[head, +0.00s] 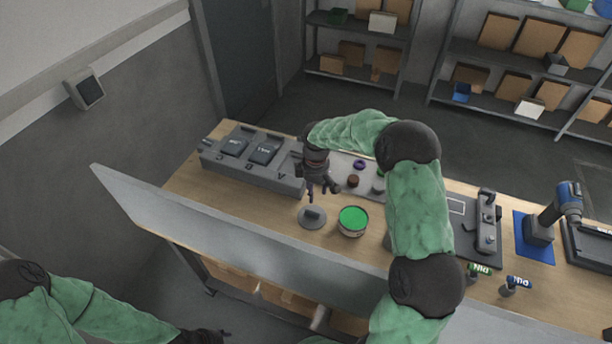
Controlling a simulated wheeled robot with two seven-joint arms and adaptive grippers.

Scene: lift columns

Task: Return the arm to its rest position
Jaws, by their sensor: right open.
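My right arm, in a green sleeve with dark joints, comes up from the bottom right and bends over the workbench (189,184). My right gripper (322,190) is open and points down above the bench. It hangs just above and beyond a round grey lid (312,217) with a knob. An open can of green paint (353,221) stands to the right of the lid. I see nothing between the right fingers. My left arm lies low at the bottom left, in front of the bench, and its dark gripper (204,337) is partly cut off by the bottom edge.
A grey panel (240,247) runs along the bench's near side. A grey lettered case (247,174) with black blocks stands at the left. A pale tray with a purple ring (359,164) lies behind the arm. A blue-and-grey drill (555,215) stands at the right. Shelves line the back.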

